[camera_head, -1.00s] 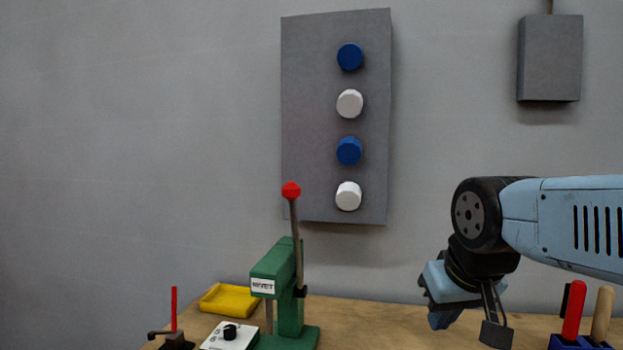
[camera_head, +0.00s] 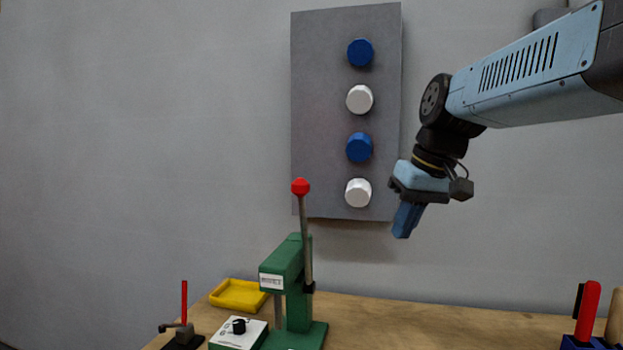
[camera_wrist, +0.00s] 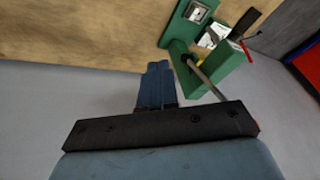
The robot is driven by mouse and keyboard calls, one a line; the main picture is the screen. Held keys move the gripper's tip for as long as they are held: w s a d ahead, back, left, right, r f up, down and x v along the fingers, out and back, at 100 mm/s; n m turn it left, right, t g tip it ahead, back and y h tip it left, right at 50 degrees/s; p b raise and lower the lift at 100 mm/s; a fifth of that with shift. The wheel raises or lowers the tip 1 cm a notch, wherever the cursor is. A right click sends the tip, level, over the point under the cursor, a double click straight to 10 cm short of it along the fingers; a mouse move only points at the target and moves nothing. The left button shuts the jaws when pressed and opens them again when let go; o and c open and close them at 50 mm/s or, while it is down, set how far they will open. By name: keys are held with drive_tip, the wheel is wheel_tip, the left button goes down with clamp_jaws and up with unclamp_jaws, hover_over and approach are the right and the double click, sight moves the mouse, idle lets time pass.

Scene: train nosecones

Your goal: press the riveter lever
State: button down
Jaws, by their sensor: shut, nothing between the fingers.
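The green riveter (camera_head: 288,275) stands on the wooden table, with a label on its head. Its lever (camera_head: 305,240) stands nearly upright and ends in a red knob (camera_head: 300,187). My gripper (camera_head: 402,236) is shut and empty, pointing down in the air to the right of the lever, its tips lower than the red knob and clear of it. In the wrist view the shut fingers (camera_wrist: 157,72) show in the middle, with the green riveter (camera_wrist: 205,75) beyond them to the right. The lever's rod (camera_wrist: 207,82) runs behind the gripper's black body there, and its knob is mostly hidden.
A grey wall panel (camera_head: 315,110) with blue and white knobs hangs behind my gripper. A yellow tray (camera_head: 238,294), a white-topped box with a black dial (camera_head: 239,328) and a small red-rod fixture (camera_head: 184,310) stand left. Red-handled tools (camera_head: 588,312) stand right. Table between is clear.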

drive_tip(key=w+a+r+n+g+y, duration=0.2)
drive_tip(key=w+r+n, duration=0.1)
drive_tip(key=w+r, duration=0.4)
drive_tip(key=w+a+r+n+g+y, duration=0.2)
drive_tip(key=w+r, duration=0.5)
drive_tip(key=w, duration=0.4)
drive_tip(key=n+y, duration=0.1)
drive_tip(key=n, duration=0.1)
drive_tip(key=shift+w+n, duration=0.15)
drive_tip(key=shift+n, duration=0.15)
drive_tip(key=shift+a+f, duration=0.1)
drive_tip(key=s+a+f, duration=0.3)
drive_tip(key=a+f, duration=0.5)
drive_tip(key=a, duration=0.1)
drive_tip(key=shift+s, duration=0.15)
